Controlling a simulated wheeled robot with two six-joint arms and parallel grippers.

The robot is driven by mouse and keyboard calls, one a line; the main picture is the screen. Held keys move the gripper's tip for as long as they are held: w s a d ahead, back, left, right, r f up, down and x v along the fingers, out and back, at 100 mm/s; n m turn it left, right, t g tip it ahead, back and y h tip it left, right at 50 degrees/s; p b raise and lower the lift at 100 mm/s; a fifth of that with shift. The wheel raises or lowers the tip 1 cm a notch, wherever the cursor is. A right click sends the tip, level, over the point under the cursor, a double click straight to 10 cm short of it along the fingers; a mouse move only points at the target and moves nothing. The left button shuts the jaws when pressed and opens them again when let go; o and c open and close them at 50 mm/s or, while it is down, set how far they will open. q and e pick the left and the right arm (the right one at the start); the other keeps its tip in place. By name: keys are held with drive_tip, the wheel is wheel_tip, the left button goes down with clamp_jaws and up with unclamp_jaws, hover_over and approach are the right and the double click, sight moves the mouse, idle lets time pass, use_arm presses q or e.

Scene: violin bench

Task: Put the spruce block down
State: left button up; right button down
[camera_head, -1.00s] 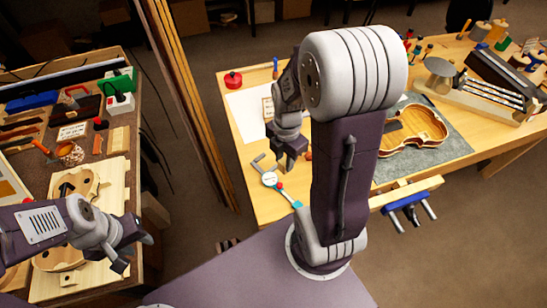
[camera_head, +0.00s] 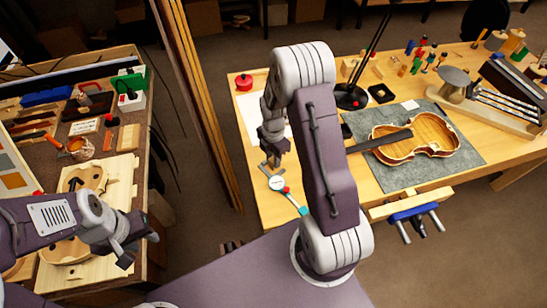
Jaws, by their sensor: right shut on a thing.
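My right gripper (camera_head: 272,146) hangs over the left part of the right bench, just above the dial caliper (camera_head: 277,183). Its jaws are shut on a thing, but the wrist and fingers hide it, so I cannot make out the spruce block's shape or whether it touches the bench. My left gripper (camera_head: 136,250) is open and empty, at the right edge of the left bench, beside a pale board with a violin-shaped piece (camera_head: 88,181).
A violin body (camera_head: 432,134) lies on a grey mat (camera_head: 400,178) right of my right arm. A blue clamp (camera_head: 412,212) sits at the front edge.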

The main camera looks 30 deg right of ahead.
drive_tip(key=shift+s, duration=0.1)
drive_tip(key=c, duration=1.1)
unclamp_jaws()
drive_tip(key=shift+f, duration=0.1)
drive_tip(key=shift+r, duration=0.25)
wheel_tip(320, 180, up, 12)
drive_tip(key=s+a+m, duration=0.3)
drive_tip(key=s+m, duration=0.3)
drive_tip(key=m, duration=0.4)
drive_tip(key=s+a+f+m+t, duration=0.1)
drive_tip(key=s+a+m, duration=0.3)
drive_tip(key=m, duration=0.6)
drive_tip(key=s, duration=0.2)
drive_tip(key=shift+s+a+m+p, duration=0.3)
drive_tip(key=shift+s+p, duration=0.05)
